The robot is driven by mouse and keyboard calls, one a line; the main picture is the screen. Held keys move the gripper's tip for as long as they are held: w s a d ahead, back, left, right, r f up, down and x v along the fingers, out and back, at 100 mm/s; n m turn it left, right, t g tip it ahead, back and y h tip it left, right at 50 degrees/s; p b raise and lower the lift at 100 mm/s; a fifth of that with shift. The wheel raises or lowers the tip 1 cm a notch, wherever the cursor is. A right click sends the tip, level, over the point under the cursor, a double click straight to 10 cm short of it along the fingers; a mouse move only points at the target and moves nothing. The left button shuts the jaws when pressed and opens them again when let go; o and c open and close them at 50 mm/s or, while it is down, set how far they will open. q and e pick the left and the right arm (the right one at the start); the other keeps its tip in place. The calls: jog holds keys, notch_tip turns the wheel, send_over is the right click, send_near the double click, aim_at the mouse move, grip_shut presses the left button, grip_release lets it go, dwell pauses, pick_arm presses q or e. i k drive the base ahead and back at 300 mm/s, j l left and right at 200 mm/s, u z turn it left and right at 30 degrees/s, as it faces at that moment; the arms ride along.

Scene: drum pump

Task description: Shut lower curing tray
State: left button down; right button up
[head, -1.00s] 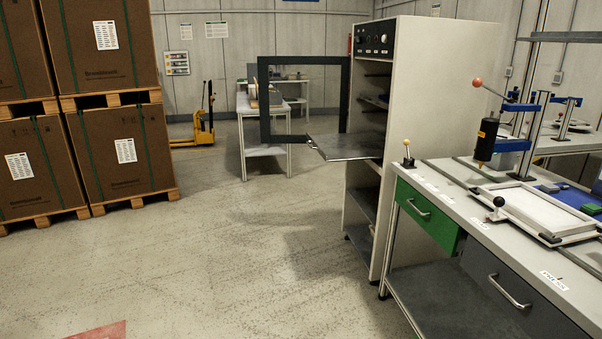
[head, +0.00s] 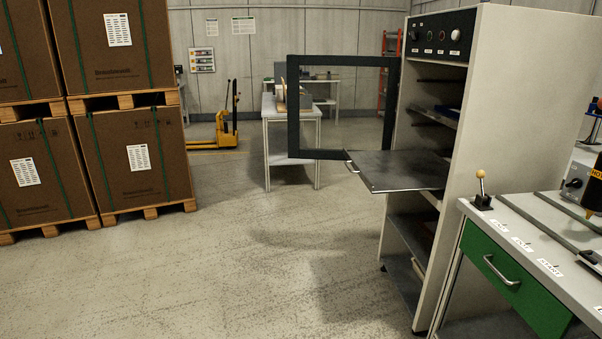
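The lower curing tray (head: 392,170) is a flat dark metal sheet. It sticks far out to the left from the tall pale curing cabinet (head: 510,130). A small light handle (head: 351,164) shows at its outer left edge. The cabinet's framed door (head: 293,110) stands swung open behind the tray. Another tray (head: 436,116) sits inside the cabinet above the lower one, barely past the front. Neither of my grippers is in view.
A workbench with a green drawer (head: 510,283) stands at the right, close to the cabinet. Stacked boxes (head: 135,155) on pallets fill the left. A white table (head: 291,122) and a yellow pallet truck (head: 226,130) are behind. The floor (head: 220,270) in front is clear.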

aim_at(393, 171)
jog(key=i, duration=0.8)
jog(key=i+z, duration=0.1)
jog(key=i, duration=0.7)
jog(key=i+j, duration=0.15)
jog(key=i, duration=0.65)
jog(key=z, duration=0.05)
